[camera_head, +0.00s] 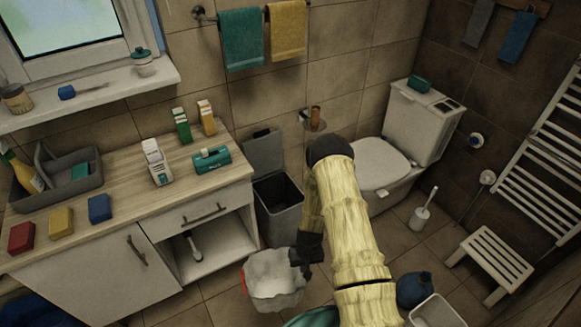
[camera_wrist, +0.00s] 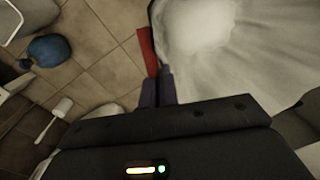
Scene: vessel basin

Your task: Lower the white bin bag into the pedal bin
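The white bin bag (camera_head: 275,283) hangs wide-mouthed at the bottom centre of the head view, with a red patch at its left edge. It fills the upper right of the wrist view (camera_wrist: 240,50), beside a red strip. My gripper (camera_head: 304,268) is at the bag's right rim; in the wrist view its dark fingers (camera_wrist: 158,88) are close together at the bag's edge, and appear shut on it. The grey pedal bin (camera_head: 280,212) stands behind the bag, between cabinet and toilet. Its lid (camera_head: 263,153) is up and its dark opening shows. Whether the bag touches the floor is unclear.
A wooden-topped cabinet (camera_head: 120,195) with an open lower shelf stands left of the bin. The toilet (camera_head: 385,165) is on the right, with a toilet brush (camera_head: 421,214). A blue round object (camera_head: 415,288) and white tub (camera_head: 436,312) are on the floor, near a stool (camera_head: 490,262).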

